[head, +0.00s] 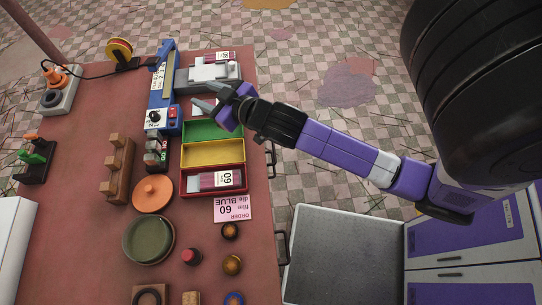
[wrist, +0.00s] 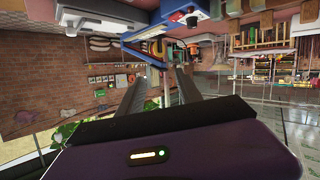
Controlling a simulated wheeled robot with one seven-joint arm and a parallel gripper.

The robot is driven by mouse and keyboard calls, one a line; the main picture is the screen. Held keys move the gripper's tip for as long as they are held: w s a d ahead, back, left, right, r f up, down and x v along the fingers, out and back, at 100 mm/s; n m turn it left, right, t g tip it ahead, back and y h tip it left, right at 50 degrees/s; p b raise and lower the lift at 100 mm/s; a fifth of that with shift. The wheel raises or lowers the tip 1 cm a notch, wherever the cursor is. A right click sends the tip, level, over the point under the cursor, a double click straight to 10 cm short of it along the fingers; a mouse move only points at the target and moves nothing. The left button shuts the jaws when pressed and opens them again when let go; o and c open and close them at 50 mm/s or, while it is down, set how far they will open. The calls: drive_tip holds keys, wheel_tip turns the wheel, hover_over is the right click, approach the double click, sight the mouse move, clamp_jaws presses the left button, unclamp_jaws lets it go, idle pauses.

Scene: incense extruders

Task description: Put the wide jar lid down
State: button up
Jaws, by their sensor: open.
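The wide jar lid appears to be the round orange-brown disc with a small knob (head: 152,193), lying knob up on the red-brown table (head: 95,195). A wide dark green round jar or dish (head: 148,240) stands just below it in the head view. My gripper (head: 204,96) is over the far part of the table, above and right of the lid and well apart from it. In the wrist view its two fingers (wrist: 160,85) are spread with nothing between them. The lid is not seen in the wrist view.
A tray with green, yellow and red compartments (head: 213,153) holds a jar labelled 60 (head: 220,178). A blue machine (head: 163,95) and a grey machine (head: 218,74) stand near my gripper. A wooden stepped rack (head: 119,170) is left of the lid. A pink order card (head: 232,208) lies below the tray.

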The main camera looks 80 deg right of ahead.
drive_tip(key=s+a+r+n+t+y, duration=0.1)
drive_tip(key=s+a+r+y, duration=0.1)
drive_tip(key=s+a, duration=0.8)
drive_tip(key=s+a+r+n+y, duration=0.1)
drive_tip(key=s+a+y, duration=0.3)
drive_tip(key=s+a, duration=0.6)
drive_tip(key=shift+s+a+r+n+t, duration=0.4)
drive_tip(key=shift+a+n, duration=0.2)
drive_tip(key=shift+a, duration=0.6)
drive_tip(key=shift+f, duration=0.1)
